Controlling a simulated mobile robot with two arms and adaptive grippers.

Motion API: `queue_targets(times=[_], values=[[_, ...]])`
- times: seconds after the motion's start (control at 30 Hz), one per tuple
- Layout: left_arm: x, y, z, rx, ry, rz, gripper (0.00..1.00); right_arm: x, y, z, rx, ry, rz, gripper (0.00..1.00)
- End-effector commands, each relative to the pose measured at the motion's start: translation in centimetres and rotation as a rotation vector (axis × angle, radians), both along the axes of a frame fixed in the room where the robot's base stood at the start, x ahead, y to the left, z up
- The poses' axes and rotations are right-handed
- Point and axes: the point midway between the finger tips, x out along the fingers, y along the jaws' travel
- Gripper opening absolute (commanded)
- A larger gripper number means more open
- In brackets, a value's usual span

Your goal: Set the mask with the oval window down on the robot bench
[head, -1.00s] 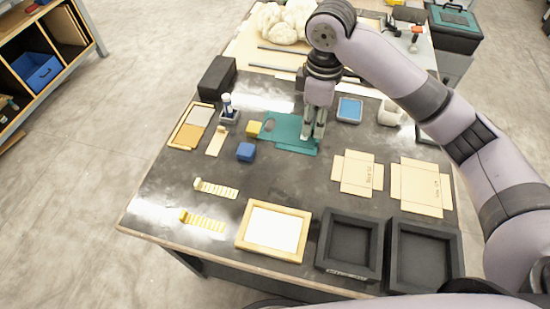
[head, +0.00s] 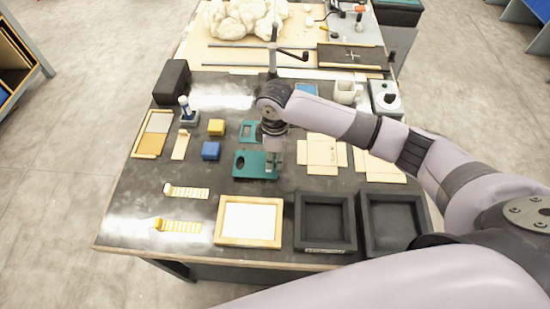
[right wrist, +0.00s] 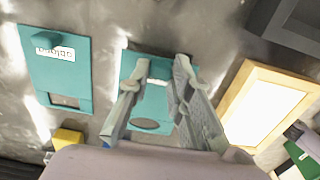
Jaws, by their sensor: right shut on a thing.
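The mask with the oval window (head: 243,172) is a teal plate over the dark top of the bench (head: 130,205), behind the light wood frame. Its oval opening shows at its left end. My right gripper (head: 271,168) points down at its right part and is shut on it. In the right wrist view, the mask (right wrist: 151,108) lies between the fingers (right wrist: 157,78), with its white label partly hidden. I cannot tell whether its underside touches the bench. A second teal mask (head: 247,139) with a rectangular window lies behind it. My left gripper is out of view.
A wood frame with a white panel (head: 222,222) and black trays (head: 302,225) stand along the front edge. Blue (head: 211,150) and yellow (head: 216,127) blocks are left of the masks. Flat cardboard pieces (head: 322,153) lie right. Bare bench shows between the blocks and the frame.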

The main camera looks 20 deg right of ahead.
Motion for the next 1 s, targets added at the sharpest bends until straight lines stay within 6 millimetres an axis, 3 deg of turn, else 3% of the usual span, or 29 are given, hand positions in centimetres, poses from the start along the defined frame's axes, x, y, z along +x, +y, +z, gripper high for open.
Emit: queue_targets(times=[0.2, 0.5, 0.53, 0.8, 1.0], values=[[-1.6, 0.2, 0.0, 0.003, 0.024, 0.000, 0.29, 0.0, 0.0, -1.3, 0.000, -0.001, 0.001, 0.00], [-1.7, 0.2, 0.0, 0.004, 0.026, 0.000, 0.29, 0.0, 0.0, -1.6, 0.000, 0.000, 0.001, 0.00], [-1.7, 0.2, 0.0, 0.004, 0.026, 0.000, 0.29, 0.0, 0.0, -1.6, 0.001, -0.001, 0.001, 0.21], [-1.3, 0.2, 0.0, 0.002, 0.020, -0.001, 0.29, 0.0, 0.0, -1.6, 0.000, -0.001, 0.001, 0.39], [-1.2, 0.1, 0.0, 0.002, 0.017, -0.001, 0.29, 0.0, 0.0, -1.6, 0.000, -0.001, 0.001, 0.39]])
